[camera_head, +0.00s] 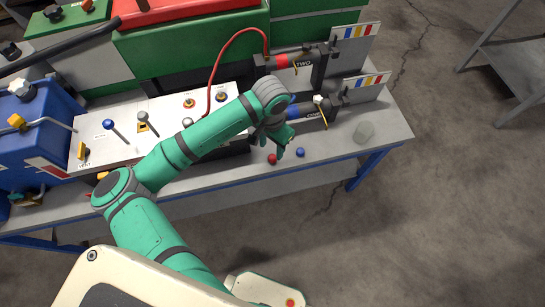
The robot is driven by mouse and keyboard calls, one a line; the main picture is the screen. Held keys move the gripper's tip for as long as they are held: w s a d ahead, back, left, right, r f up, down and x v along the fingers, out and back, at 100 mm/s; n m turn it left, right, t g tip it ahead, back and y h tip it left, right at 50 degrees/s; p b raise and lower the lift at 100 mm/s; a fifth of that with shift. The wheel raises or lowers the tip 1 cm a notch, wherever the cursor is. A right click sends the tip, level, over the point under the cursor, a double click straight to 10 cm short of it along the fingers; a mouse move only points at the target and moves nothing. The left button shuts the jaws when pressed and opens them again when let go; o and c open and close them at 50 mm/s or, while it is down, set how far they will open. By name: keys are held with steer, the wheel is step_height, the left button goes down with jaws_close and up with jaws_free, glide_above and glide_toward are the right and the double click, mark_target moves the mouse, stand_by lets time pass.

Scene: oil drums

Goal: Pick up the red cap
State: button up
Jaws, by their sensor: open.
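The small red cap (272,159) lies on the grey bench top (350,150), near its front edge. My gripper (281,154) is at the end of my green arm, just above and beside the red cap. It is open and small in the picture. Whether its fingers touch the cap is hard to tell. A small blue cap (300,152) lies just to the right of the red cap, apart from it.
A white panel with levers (150,125) stands left. The bench's right end is mostly clear.

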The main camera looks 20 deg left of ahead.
mark_target(272, 157)
steer(key=f, duration=0.7)
steer(key=shift+w+f, duration=0.2)
steer(key=shift+w, duration=0.15)
steer(key=shift+c, duration=0.6)
steer(key=c, duration=1)
